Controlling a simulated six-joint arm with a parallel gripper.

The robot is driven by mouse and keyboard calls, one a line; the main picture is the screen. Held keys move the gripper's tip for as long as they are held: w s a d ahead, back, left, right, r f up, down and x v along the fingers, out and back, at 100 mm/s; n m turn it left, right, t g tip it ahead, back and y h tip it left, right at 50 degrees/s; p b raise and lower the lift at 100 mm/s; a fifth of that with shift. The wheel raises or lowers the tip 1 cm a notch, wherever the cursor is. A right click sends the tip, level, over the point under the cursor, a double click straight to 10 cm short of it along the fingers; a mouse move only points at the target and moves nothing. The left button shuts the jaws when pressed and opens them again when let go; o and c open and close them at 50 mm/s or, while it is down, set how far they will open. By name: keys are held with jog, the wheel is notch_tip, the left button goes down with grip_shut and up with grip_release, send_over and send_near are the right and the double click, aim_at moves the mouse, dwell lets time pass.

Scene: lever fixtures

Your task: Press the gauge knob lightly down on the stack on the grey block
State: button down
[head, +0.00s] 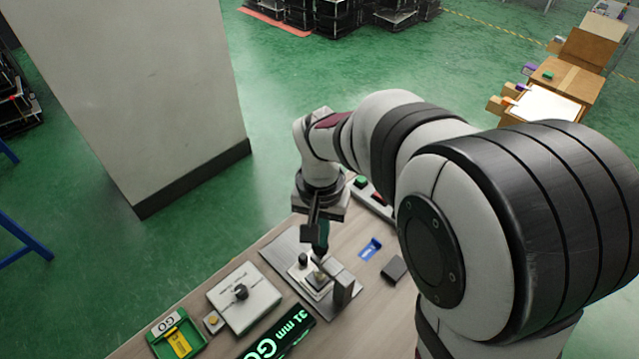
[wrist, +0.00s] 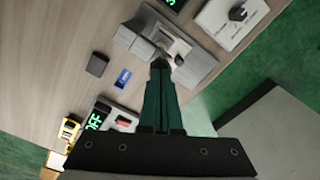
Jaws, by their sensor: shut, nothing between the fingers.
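My gripper (head: 320,250) is shut and empty, pointing down over the gauge fixture, with its dark green fingers close together. In the wrist view its fingertips (wrist: 160,63) reach the fixture and cover part of it. The fixture has a grey base plate (head: 287,253), a grey upright post (head: 343,290) and an arm reaching from the post to below the fingertips. A small stack on the grey block (head: 318,281) sits beside the post. The gauge knob is hidden or too small to tell at the fingertips; I cannot tell whether they touch it.
A black display (head: 277,337) reads "31 mm GO" in green. A blue piece (head: 371,249) and a dark block (head: 394,268) lie to the right.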

notch_tip(320, 180, up, 9)
jog(key=shift+r, duration=0.15)
dwell(0.4)
jog(key=s+d+f+m+y, duration=0.1)
jog(key=s+d+f, duration=0.1)
jog(key=s, duration=0.8)
jog(key=s+d+f+m, duration=0.1)
jog(key=s+d, duration=0.3)
jog(key=s, duration=0.5)
jog(key=shift+s+d+f+m+y, duration=0.25)
jog(key=shift+s+f+m+y, duration=0.1)
jog(key=shift+f+y, duration=0.1)
dwell(1.9)
